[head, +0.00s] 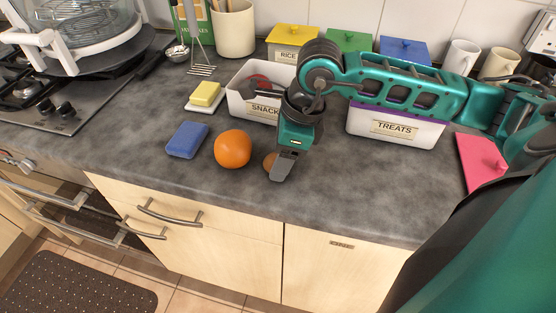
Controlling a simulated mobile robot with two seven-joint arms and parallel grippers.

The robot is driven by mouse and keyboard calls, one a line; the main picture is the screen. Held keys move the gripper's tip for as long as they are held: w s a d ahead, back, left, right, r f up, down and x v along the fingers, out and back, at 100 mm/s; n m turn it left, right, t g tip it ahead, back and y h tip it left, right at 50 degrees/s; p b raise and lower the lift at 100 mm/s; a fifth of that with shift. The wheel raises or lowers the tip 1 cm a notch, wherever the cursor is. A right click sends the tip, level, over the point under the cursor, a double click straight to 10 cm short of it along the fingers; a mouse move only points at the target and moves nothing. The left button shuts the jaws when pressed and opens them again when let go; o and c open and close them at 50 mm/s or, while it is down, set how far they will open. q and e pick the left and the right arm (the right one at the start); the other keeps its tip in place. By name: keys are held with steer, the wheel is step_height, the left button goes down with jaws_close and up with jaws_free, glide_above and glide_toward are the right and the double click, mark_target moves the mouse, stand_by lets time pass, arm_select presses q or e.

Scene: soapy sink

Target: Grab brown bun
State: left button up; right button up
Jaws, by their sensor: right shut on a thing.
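The brown bun (268,160) is a small brown round thing on the dark grey counter, just right of an orange. Only its left part shows; the rest is hidden behind my gripper. My right gripper (279,172) points down at the bun, with its fingers around it, and is shut on it. The bun appears to be at counter height; I cannot tell whether it is lifted. My left gripper is not in view.
An orange (233,149) and a blue block (187,140) lie close on the left. Behind stand a SNACKS bin (240,107) and a TREATS bin (394,128). Butter (206,94) lies on a white dish. A pink lid (482,162) is at right. The counter's front edge is near.

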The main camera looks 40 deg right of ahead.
steer(key=c, duration=0.4)
steer(key=shift+r, duration=0.1)
